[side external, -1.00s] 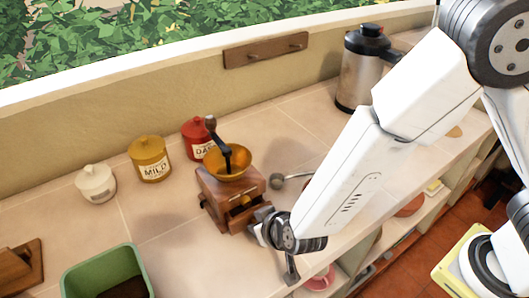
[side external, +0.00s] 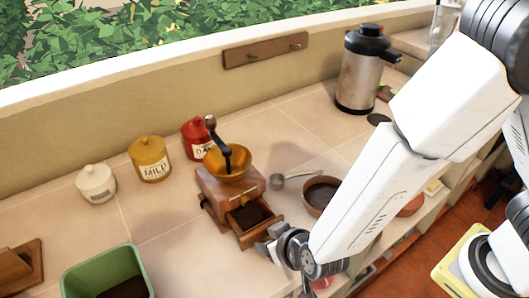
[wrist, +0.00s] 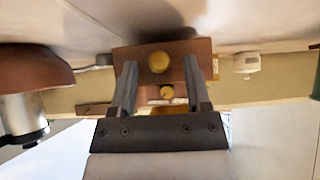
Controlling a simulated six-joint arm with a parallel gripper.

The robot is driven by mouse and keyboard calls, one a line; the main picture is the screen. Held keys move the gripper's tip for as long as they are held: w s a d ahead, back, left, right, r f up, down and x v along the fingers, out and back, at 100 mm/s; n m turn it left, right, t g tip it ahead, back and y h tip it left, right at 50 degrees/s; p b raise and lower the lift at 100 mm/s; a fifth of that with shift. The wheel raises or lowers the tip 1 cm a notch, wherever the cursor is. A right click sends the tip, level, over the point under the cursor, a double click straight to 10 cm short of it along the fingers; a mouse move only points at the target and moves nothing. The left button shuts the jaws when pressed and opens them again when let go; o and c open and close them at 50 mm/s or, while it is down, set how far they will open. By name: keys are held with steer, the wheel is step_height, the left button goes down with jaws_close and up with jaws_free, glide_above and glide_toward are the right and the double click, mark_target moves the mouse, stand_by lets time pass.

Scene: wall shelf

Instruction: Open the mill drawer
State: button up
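The wooden coffee mill (side external: 219,187) stands on the counter with its brass bowl and black crank on top. Its drawer (side external: 262,232) is pulled out toward the counter's front, and dark grounds show inside. In the wrist view, a wooden front (wrist: 196,48) with a round yellow knob (wrist: 159,62) lies ahead of my gripper (wrist: 161,67). My gripper's fingers are well apart, one on each side of the knob in the picture, with clear gaps. In the side external view my gripper (side external: 265,248) is close in front of the drawer; whether it touches is unclear.
Red (side external: 197,139), yellow (side external: 149,160) and white (side external: 96,184) jars stand left of the mill. A green bin (side external: 78,272) is at front left. A metal scoop (side external: 277,181), a brown bowl (side external: 319,193) and a steel flask (side external: 358,80) are to the right.

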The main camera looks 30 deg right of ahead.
steer(key=shift+s+r, duration=0.1)
steer(key=shift+r, duration=0.05)
steer(key=v, duration=0.7)
steer(key=shift+s+r, duration=0.2)
stand_by(0.6)
steer(key=w+d+r+g+y, duration=0.2)
steer(key=w+d, duration=0.4)
steer(key=d, duration=0.1)
steer(key=s+d+g+h, duration=0.1)
steer(key=d+g, duration=0.1)
steer(key=d, duration=0.7)
steer(key=s+d+g+h, duration=0.1)
steer(key=s+d+g, duration=0.1)
steer(key=d, duration=0.7)
steer(key=shift+s, duration=0.3)
steer(key=shift+r, duration=0.15)
stand_by(0.5)
